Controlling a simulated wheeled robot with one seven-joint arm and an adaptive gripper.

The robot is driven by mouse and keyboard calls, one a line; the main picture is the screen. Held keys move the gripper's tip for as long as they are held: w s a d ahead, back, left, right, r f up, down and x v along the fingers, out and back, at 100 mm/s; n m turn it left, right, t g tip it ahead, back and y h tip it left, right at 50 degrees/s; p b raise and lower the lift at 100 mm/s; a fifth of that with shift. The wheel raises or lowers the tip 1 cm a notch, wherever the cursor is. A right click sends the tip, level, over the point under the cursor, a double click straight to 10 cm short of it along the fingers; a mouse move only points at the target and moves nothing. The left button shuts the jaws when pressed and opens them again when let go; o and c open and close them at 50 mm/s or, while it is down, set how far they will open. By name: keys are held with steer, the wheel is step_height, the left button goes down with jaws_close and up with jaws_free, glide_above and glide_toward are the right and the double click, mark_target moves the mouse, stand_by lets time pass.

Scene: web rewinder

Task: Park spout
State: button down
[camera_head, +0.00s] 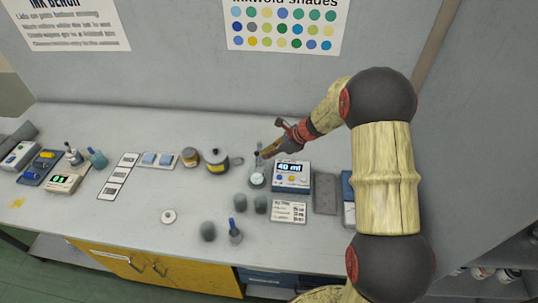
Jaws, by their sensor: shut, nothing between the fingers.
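The dispenser box (292,177) stands right of the middle of the bench, with a lit display reading 40 ml and coloured buttons. Just left of it is a small stand (257,180) with a pale round top and a thin dark upright post (258,157), which may be the spout. My gripper (265,153) is shut and empty, reaching in from the right with its tips close to the top of this post. I cannot tell whether they touch it. The spout's exact shape and direction are too small to make out.
A lidded pot (216,161) and an amber jar (190,156) stand to the left. Several grey cups and a blue-tipped bottle (235,234) stand in front. A label card (288,212) and a grey pad (325,194) lie nearby. The bench's front left is mostly clear.

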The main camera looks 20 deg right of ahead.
steer(key=shift+a, duration=0.1)
steer(key=shift+a+m, duration=0.3)
